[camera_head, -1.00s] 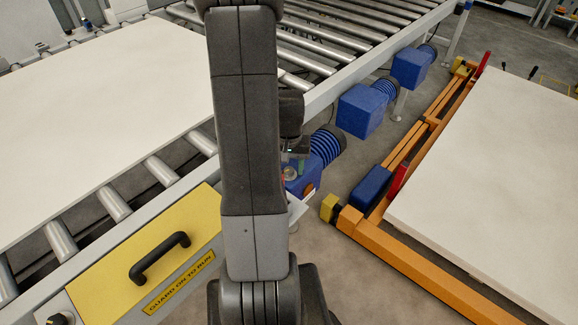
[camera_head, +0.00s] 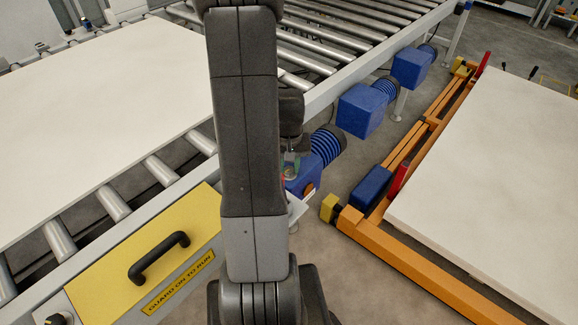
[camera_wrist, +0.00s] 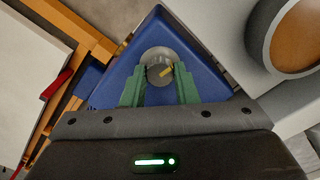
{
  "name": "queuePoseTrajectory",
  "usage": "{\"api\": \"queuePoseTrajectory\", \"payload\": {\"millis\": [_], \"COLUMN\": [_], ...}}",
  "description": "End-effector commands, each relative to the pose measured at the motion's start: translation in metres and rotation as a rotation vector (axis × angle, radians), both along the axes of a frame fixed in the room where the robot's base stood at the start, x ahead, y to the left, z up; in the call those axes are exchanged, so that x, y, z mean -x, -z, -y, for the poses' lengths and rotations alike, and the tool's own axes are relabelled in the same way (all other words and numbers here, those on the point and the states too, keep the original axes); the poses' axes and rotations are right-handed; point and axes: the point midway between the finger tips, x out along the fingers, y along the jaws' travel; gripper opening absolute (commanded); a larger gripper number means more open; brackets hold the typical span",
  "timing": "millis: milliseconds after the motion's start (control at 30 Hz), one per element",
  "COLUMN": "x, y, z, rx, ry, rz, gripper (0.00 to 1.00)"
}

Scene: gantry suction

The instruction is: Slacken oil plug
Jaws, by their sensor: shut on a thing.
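The oil plug (camera_wrist: 160,72) is a round grey metal piece with a small yellow mark, set on a blue gearbox housing (camera_wrist: 203,88) in the wrist view. My gripper (camera_wrist: 159,78) has its two green fingers on either side of the plug, closed on it. In the head view the gearbox (camera_head: 309,181) with its ribbed blue motor is partly behind my arm. There my gripper (camera_head: 290,165) shows only in part at the gearbox, and the plug is too small and covered to make out clearly.
A yellow guard (camera_head: 150,262) with a black handle stands at the conveyor's near side. An orange frame (camera_head: 400,255) carrying a pale board (camera_head: 500,190) lies to the right. More blue gearboxes (camera_head: 362,110) line the conveyor. Grey floor is open between conveyor and frame.

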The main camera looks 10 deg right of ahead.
Motion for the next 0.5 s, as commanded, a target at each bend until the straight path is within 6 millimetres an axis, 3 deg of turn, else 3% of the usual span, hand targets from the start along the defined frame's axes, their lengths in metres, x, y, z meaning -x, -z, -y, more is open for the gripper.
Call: {"api": "queuePoseTrajectory", "payload": {"millis": [500], "x": [-0.0008], "y": [-0.0002], "z": [0.0000], "rx": [0.001], "ry": [-0.346], "rz": [0.002], "gripper": [0.04]}}
